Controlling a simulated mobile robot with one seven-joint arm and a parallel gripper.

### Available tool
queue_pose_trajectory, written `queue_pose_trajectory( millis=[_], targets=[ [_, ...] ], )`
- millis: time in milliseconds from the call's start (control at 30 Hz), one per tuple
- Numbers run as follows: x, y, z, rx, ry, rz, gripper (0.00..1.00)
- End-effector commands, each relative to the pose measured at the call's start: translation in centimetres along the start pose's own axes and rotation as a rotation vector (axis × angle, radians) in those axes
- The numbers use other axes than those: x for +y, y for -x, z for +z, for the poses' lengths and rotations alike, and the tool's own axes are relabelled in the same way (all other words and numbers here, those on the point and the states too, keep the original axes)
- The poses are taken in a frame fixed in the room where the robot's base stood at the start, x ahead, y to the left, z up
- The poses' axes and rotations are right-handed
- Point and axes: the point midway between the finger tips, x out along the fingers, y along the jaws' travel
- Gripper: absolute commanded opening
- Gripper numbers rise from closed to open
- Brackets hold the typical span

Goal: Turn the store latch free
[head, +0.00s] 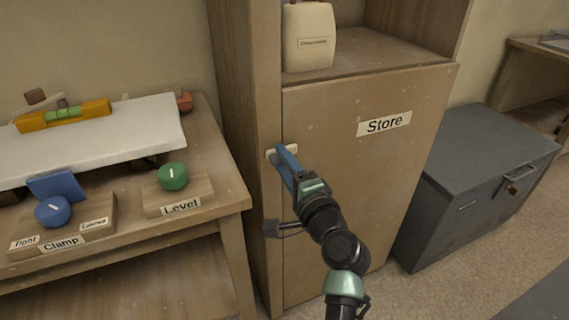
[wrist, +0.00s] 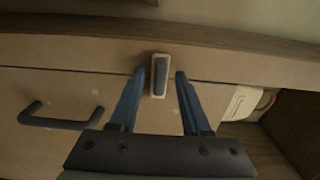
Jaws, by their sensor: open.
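The store latch (wrist: 160,76) is a small dark bar on a pale plate at the edge of the store door. In the wrist view the bar runs across the line of the door edge. In the head view my fingers cover most of the latch and only part of its pale plate (head: 271,154) shows. The store door (head: 350,180) carries a "Store" label and looks shut. My gripper (wrist: 159,73) is open, with one blue finger on each side of the latch and visible gaps between. In the head view my gripper (head: 281,151) is at the door's left edge.
A dark door handle (head: 285,227) sits below the latch. A beige jug (head: 308,37) stands on the open shelf above the door. A workbench (head: 225,190) with blue and green knobs stands left, and a grey chest (head: 480,160) stands right.

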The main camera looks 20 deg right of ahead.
Motion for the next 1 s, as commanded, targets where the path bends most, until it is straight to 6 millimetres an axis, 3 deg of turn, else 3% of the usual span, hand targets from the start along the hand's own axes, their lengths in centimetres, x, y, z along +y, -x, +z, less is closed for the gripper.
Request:
queue_pose_trajectory(
  millis=[67, 300, 767, 1000],
  targets=[
    [0.00, 0.01, 0.00, 0.000, 0.000, 0.000, 0.44],
    [0.01, 0.04, -0.01, 0.000, 0.000, 0.000, 0.01],
    [0.07, 0.05, -0.02, 0.000, 0.021, 0.000, 0.00],
    [0.08, 0.06, -0.03, 0.001, 0.133, -0.001, 0.00]
  ],
)
